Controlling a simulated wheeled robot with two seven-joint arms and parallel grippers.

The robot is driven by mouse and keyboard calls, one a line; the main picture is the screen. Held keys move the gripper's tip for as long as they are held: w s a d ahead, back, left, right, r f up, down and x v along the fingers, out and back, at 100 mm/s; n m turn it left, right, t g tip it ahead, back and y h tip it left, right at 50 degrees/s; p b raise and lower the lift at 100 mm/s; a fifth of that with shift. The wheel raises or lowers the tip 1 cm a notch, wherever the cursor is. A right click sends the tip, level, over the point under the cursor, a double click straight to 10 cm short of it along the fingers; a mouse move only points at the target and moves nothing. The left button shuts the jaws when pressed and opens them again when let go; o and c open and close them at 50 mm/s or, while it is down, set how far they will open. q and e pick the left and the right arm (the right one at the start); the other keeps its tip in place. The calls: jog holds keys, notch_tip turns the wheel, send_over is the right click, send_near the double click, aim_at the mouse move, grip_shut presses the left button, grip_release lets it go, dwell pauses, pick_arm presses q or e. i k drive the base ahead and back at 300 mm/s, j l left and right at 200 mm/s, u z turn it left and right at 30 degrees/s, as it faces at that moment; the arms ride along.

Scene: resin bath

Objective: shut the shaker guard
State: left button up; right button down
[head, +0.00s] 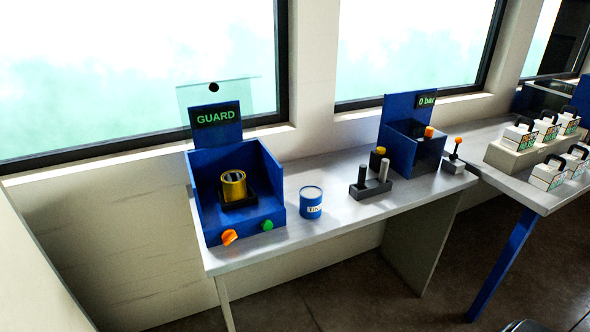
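The shaker is a blue open-fronted box (205,212) at the left end of the table. Its guard (240,92) is a clear panel with a dark round knob (213,87), standing raised above and behind the box. A display (215,116) on the box's back panel reads GUARD in green. A yellow-gold can (232,184) sits in a dark holder inside the box. An orange knob (229,237) and a green button (267,226) are on the box front. Neither of my grippers is in view.
A blue tin (311,203) stands right of the shaker. A dark rack (370,189) and a second blue box (411,150) reading 0 bar are farther right, with an orange-topped lever (456,148). Several white containers (548,175) stand on the right-hand table. The table front is mostly clear.

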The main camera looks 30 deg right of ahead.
aim_at(213, 87)
jog(key=z, duration=0.6)
jog(key=i+j+z, duration=0.15)
jog(key=i, duration=0.2)
